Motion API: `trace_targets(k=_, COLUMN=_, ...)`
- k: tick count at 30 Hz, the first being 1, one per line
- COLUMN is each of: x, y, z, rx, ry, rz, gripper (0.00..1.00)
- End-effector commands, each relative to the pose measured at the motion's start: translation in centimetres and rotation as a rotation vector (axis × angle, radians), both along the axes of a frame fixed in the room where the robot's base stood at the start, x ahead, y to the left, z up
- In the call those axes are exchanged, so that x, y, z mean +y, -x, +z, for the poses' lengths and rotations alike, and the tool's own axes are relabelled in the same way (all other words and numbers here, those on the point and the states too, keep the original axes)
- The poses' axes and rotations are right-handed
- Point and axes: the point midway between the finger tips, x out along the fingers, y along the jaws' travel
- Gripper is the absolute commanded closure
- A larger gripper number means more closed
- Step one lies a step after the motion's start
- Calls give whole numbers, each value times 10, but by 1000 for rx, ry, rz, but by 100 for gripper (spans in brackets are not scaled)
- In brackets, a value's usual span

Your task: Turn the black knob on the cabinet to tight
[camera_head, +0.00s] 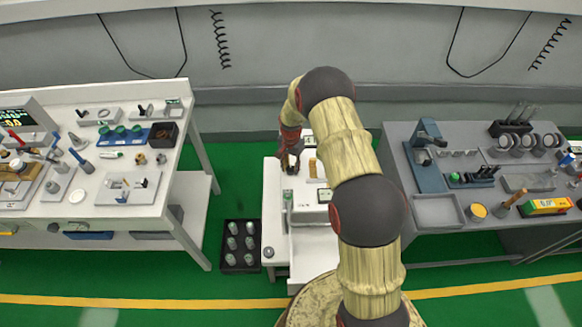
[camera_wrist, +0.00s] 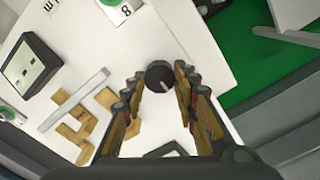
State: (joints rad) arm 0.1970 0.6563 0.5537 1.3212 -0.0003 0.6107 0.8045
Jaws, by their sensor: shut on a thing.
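The black knob (camera_wrist: 160,74) is a round dial on the white cabinet (camera_wrist: 205,40). A short light mark shows on its near edge in the wrist view. My gripper (camera_wrist: 157,79) has its two fingers on either side of the knob and is shut on it. In the head view my gripper (camera_head: 290,161) is over the back left part of the white cabinet (camera_head: 312,246). The knob cannot be made out there, and my arm covers much of the cabinet's right side.
A dark display box (camera_wrist: 33,62), a light bar (camera_wrist: 72,99) and wooden blocks (camera_wrist: 75,124) are on the cabinet top. A white bench (camera_head: 190,190) stands left and a grey bench (camera_head: 410,165) right. A black crate (camera_head: 240,268) is on the green floor.

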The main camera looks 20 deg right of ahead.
Motion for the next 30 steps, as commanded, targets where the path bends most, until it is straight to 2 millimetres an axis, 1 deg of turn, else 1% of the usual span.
trace_targets(k=4, x=0, y=-1, z=1, rx=-2, ry=0, rz=-1, gripper=96)
trace_targets(k=5, x=0, y=-1, z=1, rx=-2, ry=0, rz=-1, gripper=69)
trace_targets(k=14, x=0, y=0, z=0, rx=-1, ry=-1, rz=0, gripper=52)
trace_targets(k=24, x=0, y=-1, z=3, rx=-1, ry=0, rz=0, gripper=52)
trace_targets(k=26, x=0, y=-1, z=8, rx=-3, ry=1, rz=0, gripper=52)
trace_targets(k=29, x=0, y=-2, z=22, rx=-4, ry=1, rz=0, gripper=52)
trace_targets(k=30, x=0, y=-1, z=29, rx=-4, ry=0, rz=0, gripper=52)
